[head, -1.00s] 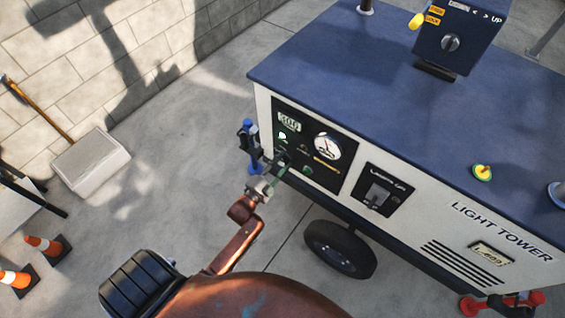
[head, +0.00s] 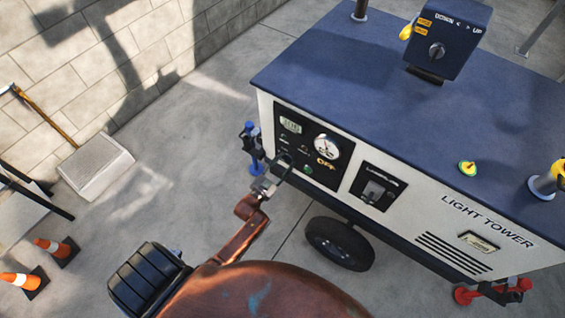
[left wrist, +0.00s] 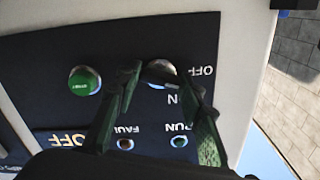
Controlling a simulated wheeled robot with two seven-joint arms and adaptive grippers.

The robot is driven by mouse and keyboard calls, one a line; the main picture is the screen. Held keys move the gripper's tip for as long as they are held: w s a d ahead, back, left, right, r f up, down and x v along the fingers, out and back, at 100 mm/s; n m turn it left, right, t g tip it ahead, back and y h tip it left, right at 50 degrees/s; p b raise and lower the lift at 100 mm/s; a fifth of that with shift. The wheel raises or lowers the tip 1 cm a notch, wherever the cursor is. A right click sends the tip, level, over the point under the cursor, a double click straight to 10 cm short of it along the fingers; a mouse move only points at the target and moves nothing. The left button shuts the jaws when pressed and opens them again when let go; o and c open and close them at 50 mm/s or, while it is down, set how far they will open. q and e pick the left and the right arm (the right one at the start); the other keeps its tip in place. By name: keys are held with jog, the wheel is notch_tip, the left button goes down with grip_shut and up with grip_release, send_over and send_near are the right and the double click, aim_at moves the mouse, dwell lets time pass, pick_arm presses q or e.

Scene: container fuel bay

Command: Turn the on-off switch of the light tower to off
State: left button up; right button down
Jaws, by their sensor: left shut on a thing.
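The light tower (head: 480,242) is a white cabinet with a blue top and a black control panel (head: 345,177) on its front left. My left gripper (head: 284,166) is at the panel's lower left in the head view. Its two green fingers straddle the knob in the left wrist view and are shut on it. The fingers partly cover the knob, so I cannot make out its pointer. An orange OFF readout (left wrist: 67,139) shows on the panel. My right gripper is out of view.
A green start button (left wrist: 85,80) sits close beside the left gripper's fingers. FAULT (left wrist: 125,144) and RUN (left wrist: 180,141) lamps are near the fingers. A blue-topped outrigger (head: 251,145) stands left of the cabinet. Traffic cones (head: 57,249) stand at far left.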

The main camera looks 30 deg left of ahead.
pick_arm(q)
jog(key=shift+n+p, duration=0.75)
jog(key=shift+n, duration=1.15)
jog(key=o, duration=1.2)
jog(key=shift+c, duration=0.2)
jog(key=s, duration=1.2)
jog(key=shift+a, duration=0.15)
